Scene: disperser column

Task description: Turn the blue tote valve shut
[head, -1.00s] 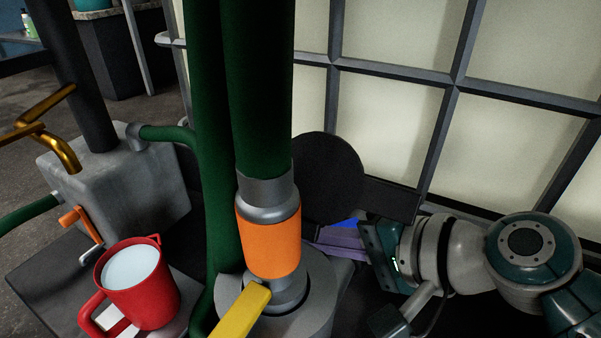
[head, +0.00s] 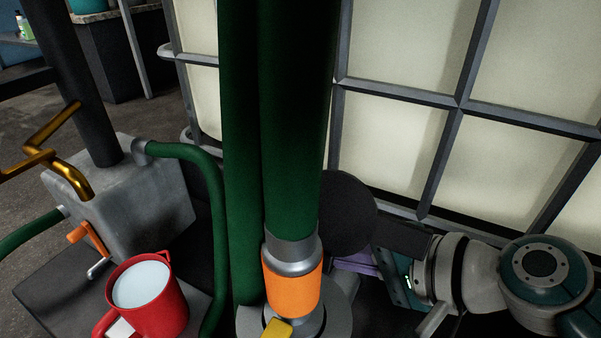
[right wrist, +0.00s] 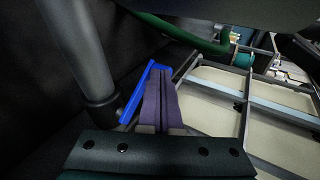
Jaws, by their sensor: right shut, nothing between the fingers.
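The blue tote valve handle (right wrist: 138,92) is a bright blue bar on the left side of my right gripper's fingers in the right wrist view. Its upper end bends behind the fingertips. I cannot tell whether the fingers touch it. My right gripper (right wrist: 160,72) has purple fingers that are shut together with nothing between them. In the head view the purple fingers (head: 354,263) show low beside the dark round disc, and the blue handle is hidden there. The pale tote (head: 395,130) in its grey cage stands behind. My left gripper is not in view.
A green column (head: 292,130) with an orange band (head: 292,290) stands left of my right arm. A dark disc (head: 345,213) is close to the fingers. A red mug (head: 160,308) and a grey block (head: 145,205) are at left. A grey post (right wrist: 80,50) stands left of the handle.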

